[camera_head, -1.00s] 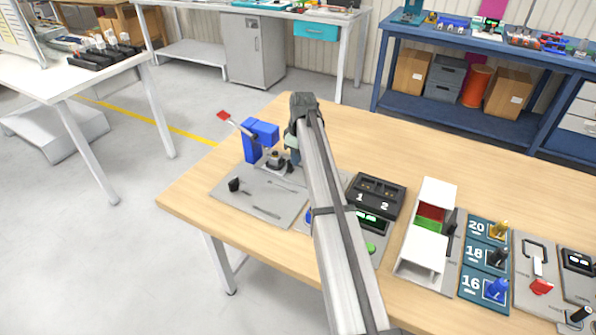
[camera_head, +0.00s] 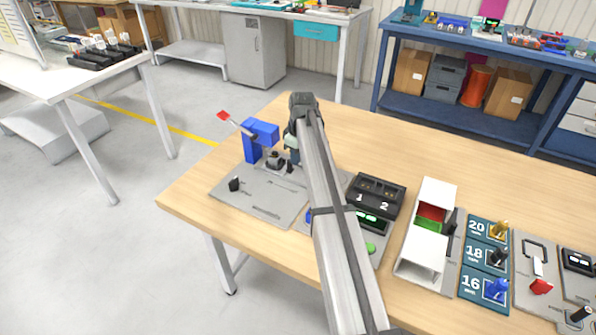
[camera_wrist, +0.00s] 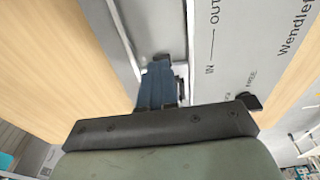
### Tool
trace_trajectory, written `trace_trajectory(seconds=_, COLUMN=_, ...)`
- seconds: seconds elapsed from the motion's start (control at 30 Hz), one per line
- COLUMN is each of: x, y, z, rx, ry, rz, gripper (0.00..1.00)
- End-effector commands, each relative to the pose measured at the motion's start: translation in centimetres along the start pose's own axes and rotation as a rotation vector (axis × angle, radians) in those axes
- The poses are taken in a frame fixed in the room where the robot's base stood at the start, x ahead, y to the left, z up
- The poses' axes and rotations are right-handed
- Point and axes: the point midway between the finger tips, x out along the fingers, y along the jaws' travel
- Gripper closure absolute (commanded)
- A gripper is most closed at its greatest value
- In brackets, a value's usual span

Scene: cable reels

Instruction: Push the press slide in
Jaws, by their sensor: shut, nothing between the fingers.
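The blue press (camera_head: 262,136) stands on a grey plate (camera_head: 272,204) at the far left part of the wooden table, its red-tipped lever (camera_head: 232,121) raised to the left. The small metal slide (camera_head: 274,161) sits low beside the press column, with a dark upright piece at its right end. My gripper (camera_head: 291,157) is shut and empty, pointing down just right of the slide; contact cannot be told. The wrist view shows the shut blue fingers (camera_wrist: 161,84) over a light strip beside the plate, printed with IN and OUT (camera_wrist: 211,45). My arm hides part of the table.
A black knob (camera_head: 235,184) stands at the grey plate's left. Right of my arm are a black box numbered 1 and 2 (camera_head: 376,193), a white open bin (camera_head: 425,252), and a numbered blue board (camera_head: 484,257). Bare table lies behind my arm.

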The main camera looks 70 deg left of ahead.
Motion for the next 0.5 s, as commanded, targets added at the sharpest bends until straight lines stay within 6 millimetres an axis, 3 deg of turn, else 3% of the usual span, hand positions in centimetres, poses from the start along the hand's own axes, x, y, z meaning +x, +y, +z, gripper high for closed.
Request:
trace_trajectory(seconds=0.03, x=2.4, y=-0.7, z=0.5, rx=0.000, ry=-0.028, rz=-0.026, gripper=1.00)
trace_trajectory(seconds=0.33, x=2.7, y=-0.6, z=-2.1, rx=-0.001, ry=-0.028, rz=-0.026, gripper=1.00)
trace_trajectory(seconds=0.5, x=2.6, y=-0.7, z=-1.7, rx=0.001, ry=-0.028, rz=-0.025, gripper=0.84)
